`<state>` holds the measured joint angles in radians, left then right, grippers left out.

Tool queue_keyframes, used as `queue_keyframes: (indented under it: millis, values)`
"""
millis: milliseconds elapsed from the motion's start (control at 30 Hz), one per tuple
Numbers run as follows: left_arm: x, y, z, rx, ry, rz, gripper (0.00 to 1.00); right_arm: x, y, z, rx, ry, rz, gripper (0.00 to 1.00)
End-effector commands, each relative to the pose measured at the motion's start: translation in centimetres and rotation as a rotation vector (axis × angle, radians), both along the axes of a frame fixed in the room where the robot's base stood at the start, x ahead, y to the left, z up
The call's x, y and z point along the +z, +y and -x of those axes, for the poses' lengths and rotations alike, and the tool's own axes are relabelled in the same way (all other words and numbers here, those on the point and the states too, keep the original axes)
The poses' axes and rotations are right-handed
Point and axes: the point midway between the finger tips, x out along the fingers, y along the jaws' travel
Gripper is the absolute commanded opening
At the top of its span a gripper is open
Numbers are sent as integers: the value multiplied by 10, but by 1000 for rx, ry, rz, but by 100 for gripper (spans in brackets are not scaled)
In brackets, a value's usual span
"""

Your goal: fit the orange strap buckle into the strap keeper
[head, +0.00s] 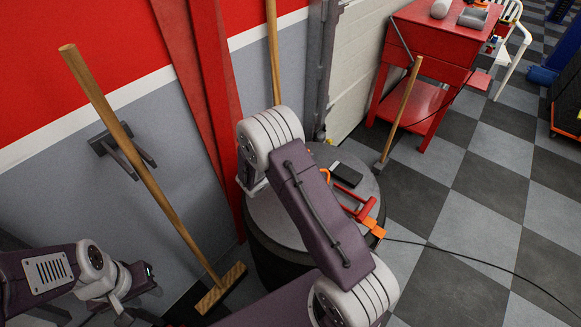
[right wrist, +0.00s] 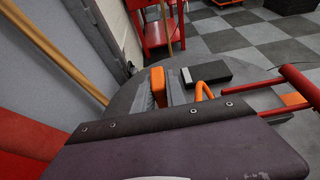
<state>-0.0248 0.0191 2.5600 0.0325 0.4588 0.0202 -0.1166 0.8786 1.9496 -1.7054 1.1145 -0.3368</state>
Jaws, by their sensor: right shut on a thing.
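In the right wrist view, an orange block (right wrist: 157,86), which I take for the strap buckle, stands upright between the grey fingers of my right gripper (right wrist: 160,94), shut on it. My own purple-grey arm cover hides its lower part. An orange loop (right wrist: 204,91) stands to its right, beside a red bar (right wrist: 292,84). The loop (head: 325,175) and a red frame (head: 352,187) also show on the drum top in the head view. I cannot tell which part is the keeper. My left gripper (head: 132,284) is at the lower left, away from the drum; its jaws are unclear.
The round grey drum top (head: 278,222) carries a black block (head: 346,174) and an orange piece (head: 374,228) at its right edge. A dark cord runs across the checkered floor. A broom (head: 150,150) leans at left; a red cart (head: 428,40) stands behind.

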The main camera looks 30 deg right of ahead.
Motion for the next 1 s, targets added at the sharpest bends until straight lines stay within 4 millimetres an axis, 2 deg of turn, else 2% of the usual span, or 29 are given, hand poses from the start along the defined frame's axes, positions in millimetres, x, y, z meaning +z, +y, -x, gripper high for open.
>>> queue_keyframes:
  millis: [100,300,433,600,667,1000]
  values:
    - [-4,0,0,0,0,0,36,-19,13,-26,1,-2,-1,0]
    - [-6,0,0,0,0,0,36,-32,22,-48,1,0,0,0]
    - [-6,0,0,0,0,0,36,-35,23,-49,1,2,1,0]
    - [-12,0,0,0,0,0,36,-66,23,-48,0,3,0,0]
    - [-12,0,0,0,0,0,36,-71,23,-48,0,1,0,0]
    - [-15,0,0,0,0,0,36,-76,23,-48,0,0,0,0]
